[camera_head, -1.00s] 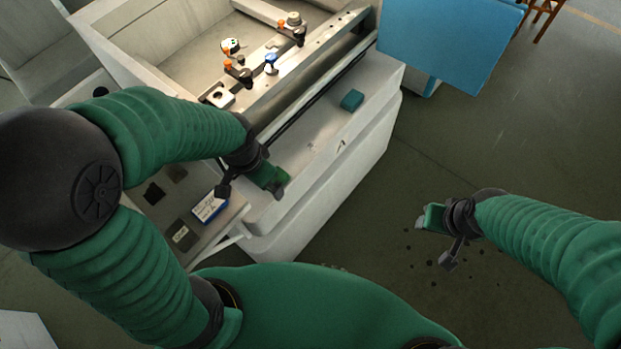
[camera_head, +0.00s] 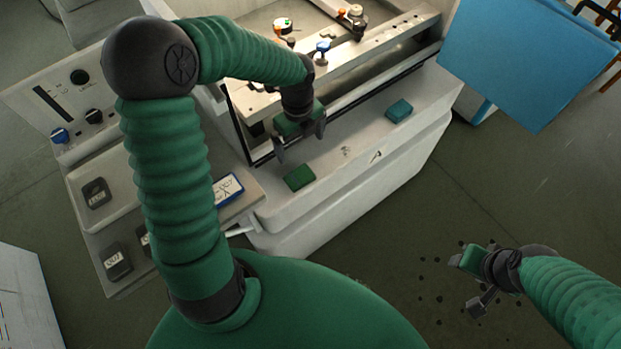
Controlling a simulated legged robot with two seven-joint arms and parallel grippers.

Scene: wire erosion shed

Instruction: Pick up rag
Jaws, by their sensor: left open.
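Two small flat folded-looking pieces lie on the white front ledge of the machine. One is a dark green piece (camera_head: 299,178), the other a teal piece (camera_head: 399,110) farther right. I cannot tell for sure which is the rag. My left gripper (camera_head: 299,146) is open and empty, its two dark fingers apart and pointing down. It is above and just behind the green piece, with a gap between them in the picture. The teal piece is to its right, clear of it.
The machine tank (camera_head: 345,50) with metal rails and clamps rises behind the ledge. A control panel (camera_head: 75,115) with knobs and several dark boxes is at left. A blue-and-white box (camera_head: 229,189) lies near the ledge. A blue panel (camera_head: 525,55) stands at the upper right.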

